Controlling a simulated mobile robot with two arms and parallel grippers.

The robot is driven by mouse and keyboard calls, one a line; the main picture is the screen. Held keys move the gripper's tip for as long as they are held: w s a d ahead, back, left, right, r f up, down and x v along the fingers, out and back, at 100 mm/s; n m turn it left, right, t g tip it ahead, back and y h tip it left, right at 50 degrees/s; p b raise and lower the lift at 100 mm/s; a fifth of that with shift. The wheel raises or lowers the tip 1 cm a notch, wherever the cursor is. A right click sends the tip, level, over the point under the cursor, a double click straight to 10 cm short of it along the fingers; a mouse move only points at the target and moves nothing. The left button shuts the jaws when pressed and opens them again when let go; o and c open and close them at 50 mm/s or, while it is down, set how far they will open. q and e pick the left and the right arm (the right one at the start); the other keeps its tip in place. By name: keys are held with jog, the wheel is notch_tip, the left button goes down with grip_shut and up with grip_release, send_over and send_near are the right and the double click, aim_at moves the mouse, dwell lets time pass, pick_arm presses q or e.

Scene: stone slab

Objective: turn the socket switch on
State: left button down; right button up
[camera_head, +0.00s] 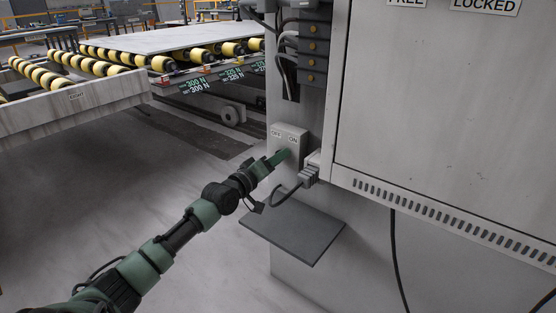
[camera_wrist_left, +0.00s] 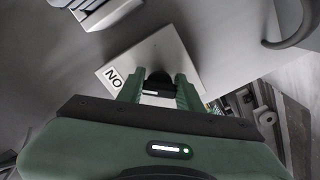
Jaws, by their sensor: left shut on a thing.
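The socket switch box (camera_head: 291,131) is a light grey box on the side of the cabinet, labelled OFF on the left and ON on the right. It also shows in the left wrist view (camera_wrist_left: 172,48), with the ON label turned upside down. My left gripper (camera_head: 283,156) reaches the lower front of the box. In the left wrist view its green fingers (camera_wrist_left: 158,90) stand on either side of a small black switch part (camera_wrist_left: 158,81) and are shut on it. In the head view the fingers hide this part, so its exact setting cannot be told. My right gripper is not in view.
A grey plug with a cable (camera_head: 309,175) sits just right of my gripper. A dark shelf plate (camera_head: 292,235) juts out below. The large cabinet (camera_head: 445,120) fills the right side. A roller conveyor (camera_head: 165,45) stands at the back left; the floor between is clear.

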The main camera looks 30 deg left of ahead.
pick_arm(q)
jog(key=shift+f, duration=0.1)
dwell(0.3)
jog(key=c, duration=0.9)
grip_release()
jog(key=shift+c, duration=0.2)
jog(key=shift+s, duration=0.35)
jog(key=s+p, duration=0.2)
jog(key=s, duration=0.5)
jog(key=shift+a, duration=0.3)
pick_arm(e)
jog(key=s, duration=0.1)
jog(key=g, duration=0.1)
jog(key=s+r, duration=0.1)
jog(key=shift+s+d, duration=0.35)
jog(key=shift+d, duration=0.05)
